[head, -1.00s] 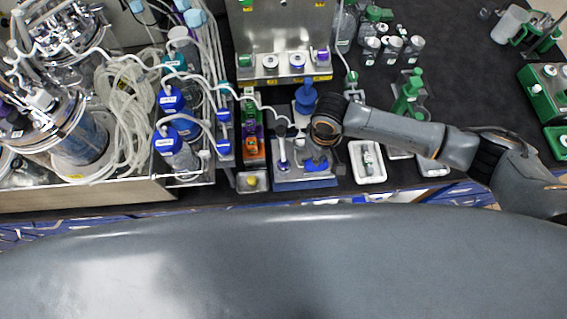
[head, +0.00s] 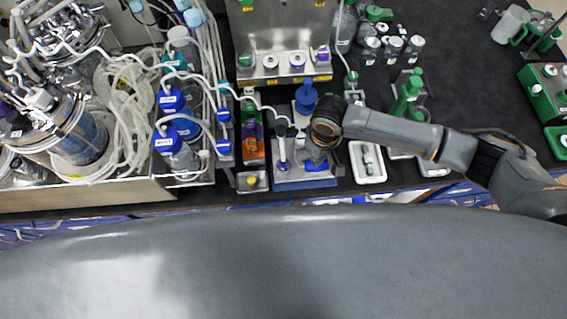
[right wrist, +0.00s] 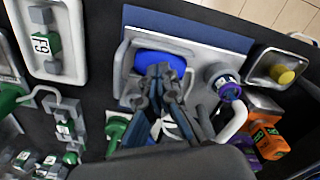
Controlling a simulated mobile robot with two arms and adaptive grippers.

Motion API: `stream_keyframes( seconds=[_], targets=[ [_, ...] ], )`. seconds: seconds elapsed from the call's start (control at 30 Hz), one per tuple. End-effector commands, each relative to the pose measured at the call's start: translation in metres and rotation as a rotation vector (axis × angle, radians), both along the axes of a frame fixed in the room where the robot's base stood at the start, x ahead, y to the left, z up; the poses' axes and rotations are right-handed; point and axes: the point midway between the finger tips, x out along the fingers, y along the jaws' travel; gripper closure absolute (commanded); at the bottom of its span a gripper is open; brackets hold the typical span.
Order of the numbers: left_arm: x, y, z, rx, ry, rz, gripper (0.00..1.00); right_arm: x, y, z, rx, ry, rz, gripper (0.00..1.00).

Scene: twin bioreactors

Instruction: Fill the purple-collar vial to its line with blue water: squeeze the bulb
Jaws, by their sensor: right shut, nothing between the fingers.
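The blue bulb (right wrist: 160,62) sits on a grey metal stand over a blue base (right wrist: 200,38); in the head view the bulb (head: 317,166) is partly covered by my right gripper. My right gripper (right wrist: 163,78) is shut and empty, its fingertips right at the bulb's near edge; whether they touch it, I cannot tell. It also shows in the head view (head: 318,156), over the stand. The purple-collar vial (right wrist: 229,88) stands beside the bulb on the same stand, with a white tube near it. Its liquid level cannot be made out. My left gripper is not in view.
A box with a yellow button (right wrist: 284,76) and an orange block (right wrist: 268,138) stand beside the stand. A white tray (head: 367,162) lies on its other side. Blue-capped bottles (head: 172,141) and tubing crowd the left.

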Motion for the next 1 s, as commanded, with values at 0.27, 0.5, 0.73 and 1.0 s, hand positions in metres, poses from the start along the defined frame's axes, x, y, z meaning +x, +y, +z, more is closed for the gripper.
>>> stream_keyframes(
  seconds=[0.27, 0.5, 0.73, 1.0],
  targets=[
    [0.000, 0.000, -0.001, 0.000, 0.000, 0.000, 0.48, -0.001, 0.000, -0.003, 0.000, 0.001, 0.000, 1.00],
    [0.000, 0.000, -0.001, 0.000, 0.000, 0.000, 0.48, -0.001, 0.000, -0.004, 0.000, 0.002, 0.000, 1.00],
    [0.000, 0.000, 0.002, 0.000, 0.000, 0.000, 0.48, -0.001, 0.000, 0.003, -0.001, 0.003, 0.000, 1.00],
    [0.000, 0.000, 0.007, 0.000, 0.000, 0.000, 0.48, -0.001, 0.000, 0.019, 0.000, 0.002, 0.000, 1.00]
  ],
)
